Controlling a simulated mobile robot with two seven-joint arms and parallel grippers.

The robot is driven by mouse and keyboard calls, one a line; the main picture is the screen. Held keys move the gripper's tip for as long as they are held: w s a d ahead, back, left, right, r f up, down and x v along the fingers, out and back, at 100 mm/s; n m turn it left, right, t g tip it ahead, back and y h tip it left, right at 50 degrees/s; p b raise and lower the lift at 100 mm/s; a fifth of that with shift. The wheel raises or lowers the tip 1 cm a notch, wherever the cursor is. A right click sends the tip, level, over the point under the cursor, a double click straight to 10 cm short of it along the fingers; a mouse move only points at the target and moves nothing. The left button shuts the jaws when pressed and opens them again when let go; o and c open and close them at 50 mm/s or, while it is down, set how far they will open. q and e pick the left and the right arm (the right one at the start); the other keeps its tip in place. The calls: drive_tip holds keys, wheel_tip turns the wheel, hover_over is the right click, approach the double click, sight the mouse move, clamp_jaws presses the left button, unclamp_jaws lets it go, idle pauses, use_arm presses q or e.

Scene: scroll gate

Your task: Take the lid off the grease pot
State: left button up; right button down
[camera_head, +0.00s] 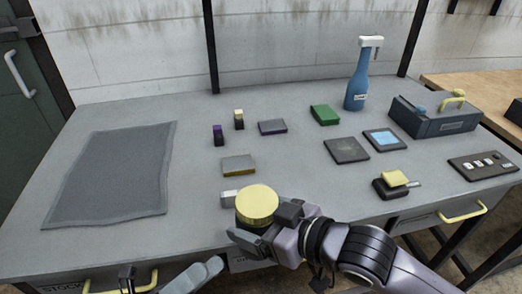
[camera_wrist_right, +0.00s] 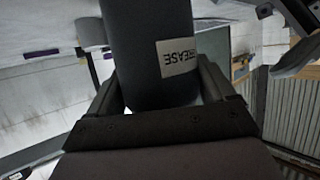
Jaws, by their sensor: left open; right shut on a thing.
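The grease pot (camera_wrist_right: 152,50) is a dark cylinder with a pale label in the right wrist view, its text partly hidden. Its yellow round lid (camera_head: 257,203) sits on top in the head view. My right gripper (camera_head: 252,234) is shut on the pot's body below the lid, near the table's front edge. In the right wrist view its two fingers (camera_wrist_right: 160,95) flank the pot. My left gripper (camera_head: 168,274) is open at the bottom of the head view, left of and nearer than the pot, apart from it. Part of it is cut off.
A grey mat (camera_head: 112,172) lies at left. A blue spray bottle (camera_head: 361,78) and a grey toolbox (camera_head: 435,118) stand at back right. A switch panel (camera_head: 483,165) lies at right. Drawer handles (camera_head: 461,212) project in front.

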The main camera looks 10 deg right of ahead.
use_arm(q)
drive_tip(key=w+r+m+g+h, duration=0.1)
drive_tip(key=w+r+m+g, duration=0.1)
drive_tip(key=r+m+g, duration=0.4)
drive_tip(key=w+r+m+g+h, duration=0.1)
drive_tip(key=w+r+g, duration=0.3)
drive_tip(key=r, duration=0.5)
wheel_tip(320, 180, up, 3)
drive_tip(key=m+y, duration=2.2)
drive_tip(key=m, duration=0.1)
hover_over(261, 199)
drive_tip(key=s, duration=0.1)
drive_tip(key=shift+d, duration=0.25)
drive_tip(key=shift+w+a+r+m+t+y, duration=0.2)
drive_tip(key=shift+w+r+m+t+y, duration=0.2)
drive_tip(key=shift+w+r, duration=0.05)
drive_tip(key=shift+w+f, duration=0.1)
drive_tip(key=shift+f, duration=3.85)
